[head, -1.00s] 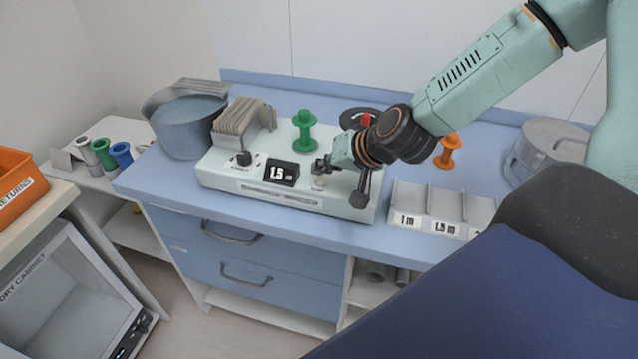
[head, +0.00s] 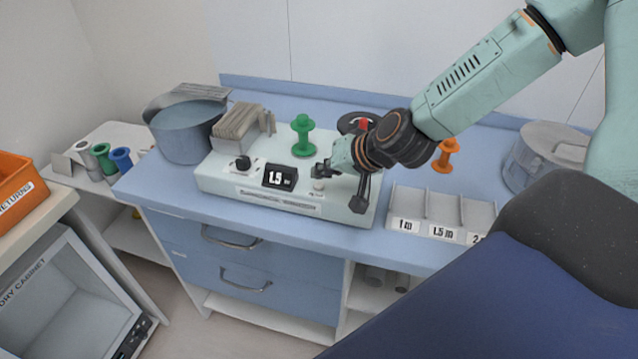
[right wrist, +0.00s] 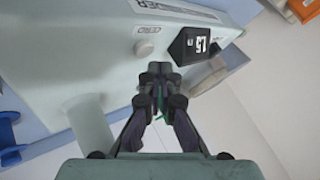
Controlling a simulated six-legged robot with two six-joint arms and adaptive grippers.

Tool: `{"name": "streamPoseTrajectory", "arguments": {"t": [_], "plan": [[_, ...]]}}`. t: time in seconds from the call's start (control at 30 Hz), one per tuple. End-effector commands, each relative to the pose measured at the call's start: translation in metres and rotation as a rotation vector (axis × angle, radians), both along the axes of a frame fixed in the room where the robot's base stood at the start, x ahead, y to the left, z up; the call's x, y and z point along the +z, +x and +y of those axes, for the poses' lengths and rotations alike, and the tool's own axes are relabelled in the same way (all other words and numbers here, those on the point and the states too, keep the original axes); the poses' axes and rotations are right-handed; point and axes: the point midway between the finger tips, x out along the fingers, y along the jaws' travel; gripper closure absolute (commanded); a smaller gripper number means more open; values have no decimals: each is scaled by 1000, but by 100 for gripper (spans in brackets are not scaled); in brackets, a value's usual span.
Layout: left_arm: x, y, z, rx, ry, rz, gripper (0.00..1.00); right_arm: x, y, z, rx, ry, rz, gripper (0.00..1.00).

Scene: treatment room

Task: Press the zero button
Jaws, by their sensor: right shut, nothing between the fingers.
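The zero button (head: 319,185) is a small pale round button on the front right of a pale green device (head: 222,178). The display (head: 280,177) reads 1.5 m. My right gripper (head: 322,170) is shut and empty, with its fingertips just above and behind the button in the head view. In the right wrist view the fingertips (right wrist: 160,70) show close to the button, with a small gap in the picture. I cannot tell whether they touch. My left gripper is out of view.
A green spool (head: 302,135), grey plates (head: 242,128) and a black knob (head: 243,162) are on the device. A grey pot (head: 184,133) stands left, an orange spool (head: 445,155) and a labelled tray (head: 425,208) right. A dark blue padded seat (head: 490,305) fills the lower right.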

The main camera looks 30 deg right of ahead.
Motion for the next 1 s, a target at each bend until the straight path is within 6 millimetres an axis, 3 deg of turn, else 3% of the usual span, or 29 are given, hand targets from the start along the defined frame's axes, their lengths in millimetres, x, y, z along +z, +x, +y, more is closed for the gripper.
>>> {"name": "streamPoseTrajectory", "arguments": {"t": [1.0], "plan": [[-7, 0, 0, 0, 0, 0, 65, -10, 0, -1, 0, 0, 0, 100]]}}
